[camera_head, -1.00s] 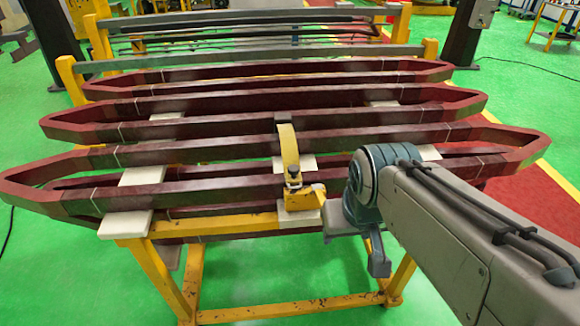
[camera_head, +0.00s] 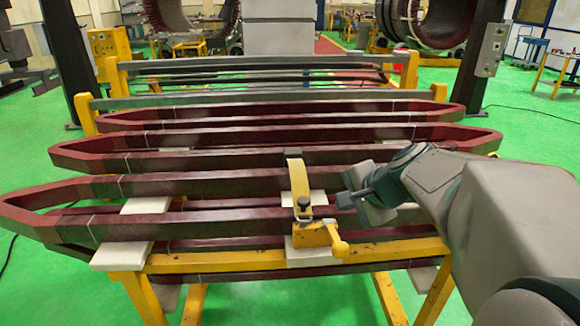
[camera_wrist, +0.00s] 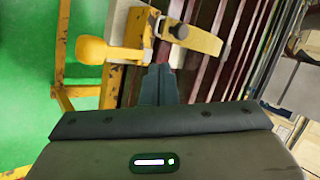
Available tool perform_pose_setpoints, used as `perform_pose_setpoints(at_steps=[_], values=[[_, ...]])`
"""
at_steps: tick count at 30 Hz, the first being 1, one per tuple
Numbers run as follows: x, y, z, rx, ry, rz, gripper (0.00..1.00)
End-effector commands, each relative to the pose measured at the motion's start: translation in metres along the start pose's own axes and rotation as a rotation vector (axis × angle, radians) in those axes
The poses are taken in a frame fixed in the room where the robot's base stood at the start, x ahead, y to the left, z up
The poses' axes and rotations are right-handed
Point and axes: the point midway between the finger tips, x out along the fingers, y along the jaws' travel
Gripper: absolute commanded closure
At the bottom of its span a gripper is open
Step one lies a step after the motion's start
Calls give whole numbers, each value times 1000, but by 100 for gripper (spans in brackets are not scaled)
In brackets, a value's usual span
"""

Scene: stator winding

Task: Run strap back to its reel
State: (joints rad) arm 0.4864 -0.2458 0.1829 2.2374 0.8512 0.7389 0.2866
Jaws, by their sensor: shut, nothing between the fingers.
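The yellow strap (camera_head: 298,182) arches over the dark red coils in the head view. Its far end lies at a dark piece on a coil. Its near end meets a dark knob on the yellow reel bracket (camera_head: 313,234), which has a yellow handle at its right. In the wrist view the strap (camera_wrist: 200,42) runs right from the knob, and the rounded yellow handle (camera_wrist: 91,50) is at left. My gripper (camera_head: 352,197) is right of the strap, apart from it, shut and empty. Its fingers (camera_wrist: 158,80) point toward the bracket in the wrist view.
Several dark red coils (camera_head: 160,188) lie across a yellow rack (camera_head: 200,262) on pale blocks (camera_head: 124,256). A grey bar (camera_head: 270,97) crosses behind them. Green floor (camera_head: 40,280) is open at the left. Posts and large stators stand at the back.

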Motion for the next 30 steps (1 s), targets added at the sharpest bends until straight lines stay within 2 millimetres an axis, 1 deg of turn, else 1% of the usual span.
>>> perform_pose_setpoints(at_steps=[5, 12, 17, 19, 23, 30], values=[[24, 1, 1, 0, -4, 4, 100], [70, 2, 1, -1, -5, 5, 100], [98, 2, 1, -1, -5, 5, 100], [103, -7, 1, -4, -4, 4, 100], [114, -17, 2, -5, -4, 3, 100], [125, -24, 1, -5, -2, 2, 100]])
